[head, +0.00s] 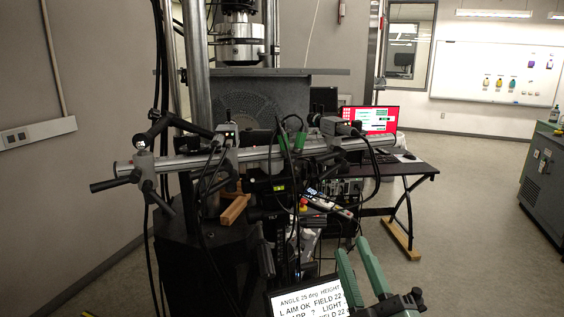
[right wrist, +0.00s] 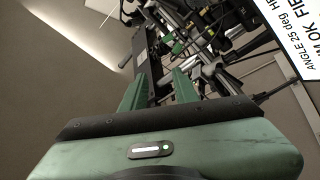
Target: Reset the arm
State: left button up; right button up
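My right gripper (head: 352,247) is at the bottom of the head view, its two green fingers pointing up and away from me. In the right wrist view the fingers (right wrist: 160,82) stand apart with nothing held between them. Beyond them is the dark camera and cable rig. A text screen (head: 308,300) reading "ANGLE 25 deg" and "AIM OK" stands just left of the gripper in the head view. It also shows at the top right of the right wrist view (right wrist: 296,45). My left gripper is not in view.
A grey rail (head: 185,163) with clamps, lamps and loose cables crosses in front of the testing machine (head: 240,45). A desk (head: 410,168) with a red-screened monitor (head: 378,119) stands behind. Open floor lies to the right, before a grey-green cabinet (head: 548,165).

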jog(key=s+d+f+m+g+h, duration=0.2)
jog(key=d+f+m+g, duration=0.1)
jog(key=f, duration=0.5)
jog(key=s+d+f+m+g+h, duration=0.1)
jog(key=d+f+m+g+h, duration=0.15)
jog(key=f, duration=0.55)
jog(key=s+d+f+m+g+h, duration=0.2)
jog(key=d+f+m+g, duration=0.15)
jog(key=f, duration=0.45)
jog(key=s+f+m+g+y, duration=0.2)
jog(key=s+f+g, duration=0.95)
jog(key=s, duration=0.75)
notch_tip(320, 180, down, 26)
jog(key=s+d+f, duration=0.2)
jog(key=s+f, duration=1.5)
jog(key=f, duration=0.1)
jog(key=shift+s+d+n+g, duration=0.15)
jog(key=shift+d+n+g, duration=0.2)
jog(key=shift+n+g, duration=0.1)
